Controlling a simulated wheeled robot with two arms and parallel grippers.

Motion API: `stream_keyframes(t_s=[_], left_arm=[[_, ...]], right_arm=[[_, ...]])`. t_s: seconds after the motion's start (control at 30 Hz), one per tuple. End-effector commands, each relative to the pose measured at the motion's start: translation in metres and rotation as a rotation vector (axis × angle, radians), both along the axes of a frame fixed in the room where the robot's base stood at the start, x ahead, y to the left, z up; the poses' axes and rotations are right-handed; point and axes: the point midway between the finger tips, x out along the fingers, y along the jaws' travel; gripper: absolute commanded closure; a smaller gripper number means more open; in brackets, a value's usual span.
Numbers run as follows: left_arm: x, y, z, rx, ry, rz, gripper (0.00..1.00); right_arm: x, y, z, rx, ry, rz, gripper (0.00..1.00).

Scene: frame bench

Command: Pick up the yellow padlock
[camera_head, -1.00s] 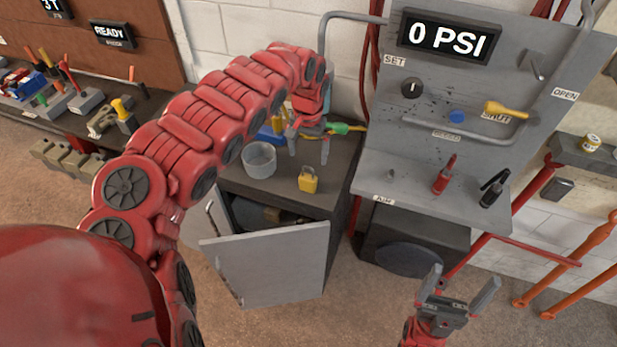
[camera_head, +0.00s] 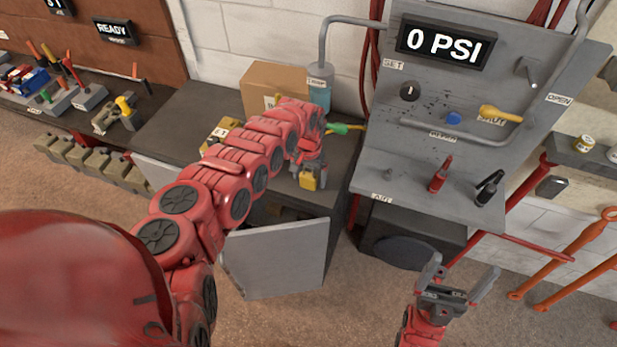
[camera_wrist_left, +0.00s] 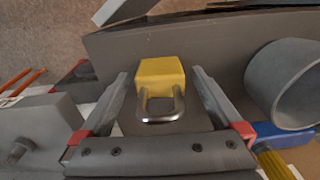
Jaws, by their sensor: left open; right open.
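The yellow padlock (camera_head: 308,181) stands on the dark cabinet top near its front edge. In the left wrist view the padlock (camera_wrist_left: 160,76) shows its yellow body and metal shackle. My left gripper (camera_head: 309,180) is at the padlock, with its fingers open on either side of it. In the left wrist view the left gripper (camera_wrist_left: 160,85) shows a gap on each side of the padlock. My right gripper (camera_head: 457,284) is open and empty in front of the panel, above the floor.
A grey cylindrical cup (camera_wrist_left: 288,82) stands beside the left gripper in the wrist view. A cardboard box (camera_head: 268,84) and a blue bottle (camera_head: 319,90) are at the back of the cabinet. The cabinet door (camera_head: 278,258) hangs open below. A grey panel (camera_head: 425,165) stands to the right.

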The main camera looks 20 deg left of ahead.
Motion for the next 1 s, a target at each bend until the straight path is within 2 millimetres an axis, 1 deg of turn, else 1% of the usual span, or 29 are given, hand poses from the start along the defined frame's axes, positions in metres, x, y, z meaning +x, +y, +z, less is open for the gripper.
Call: stream_keyframes(t_s=[0.03, 0.13, 0.37, 0.4, 0.47, 0.6, 0.67, 0.7, 0.77, 0.8, 0.87, 0.9, 0.93, 0.97, 1.0], left_arm=[[-0.0010, -0.0019, -0.0054, -0.002, 0.001, -0.001, 0.00], [-0.0017, 0.0000, -0.0107, 0.001, 0.003, 0.000, 0.00], [-0.0015, 0.0011, -0.0116, 0.003, 0.003, 0.000, 0.00], [-0.0015, 0.0010, -0.0116, 0.002, 0.003, 0.000, 0.02], [-0.0015, 0.0010, -0.0115, 0.002, 0.003, 0.000, 0.13], [-0.0015, 0.0010, -0.0114, 0.002, 0.003, 0.000, 0.38], [-0.0015, 0.0009, -0.0114, 0.002, 0.003, 0.000, 0.49], [-0.0015, 0.0009, -0.0114, 0.002, 0.003, 0.000, 0.56], [-0.0015, 0.0009, -0.0114, 0.002, 0.003, 0.000, 0.67], [-0.0014, 0.0010, -0.0114, 0.002, 0.003, 0.000, 0.74], [-0.0014, 0.0009, -0.0114, 0.002, 0.003, 0.000, 0.85], [-0.0014, 0.0009, -0.0114, 0.002, 0.003, 0.000, 0.92], [-0.0014, 0.0009, -0.0114, 0.002, 0.003, 0.000, 0.97], [-0.0014, 0.0009, -0.0114, 0.002, 0.003, 0.000, 1.00], [-0.0014, 0.0009, -0.0112, 0.002, 0.003, 0.000, 1.00]], right_arm=[[0.0000, -0.0001, 0.0006, 0.000, 0.000, 0.000, 0.05], [0.0000, 0.0000, 0.0009, 0.000, 0.000, 0.000, 0.05], [0.0000, 0.0000, 0.0007, 0.000, 0.000, 0.000, 0.05], [0.0000, 0.0000, 0.0007, 0.000, 0.000, 0.000, 0.05], [0.0000, 0.0000, 0.0007, 0.000, 0.000, 0.000, 0.05], [0.0000, 0.0000, 0.0007, 0.000, 0.000, 0.000, 0.05], [0.0000, 0.0000, 0.0007, 0.000, 0.000, 0.000, 0.05], [-0.0001, 0.0000, 0.0007, 0.000, 0.000, 0.000, 0.05], [0.0000, 0.0000, 0.0007, 0.000, 0.000, 0.000, 0.05], [0.0000, 0.0000, 0.0007, 0.000, 0.000, 0.000, 0.05], [0.0000, 0.0000, 0.0007, 0.000, 0.000, 0.000, 0.05], [-0.0001, 0.0000, 0.0007, 0.000, 0.000, 0.000, 0.05], [0.0000, 0.0000, 0.0007, 0.000, 0.000, 0.000, 0.05], [0.0000, 0.0000, 0.0007, 0.000, 0.000, 0.000, 0.05], [-0.0001, 0.0000, 0.0008, 0.000, 0.000, 0.000, 0.05]])
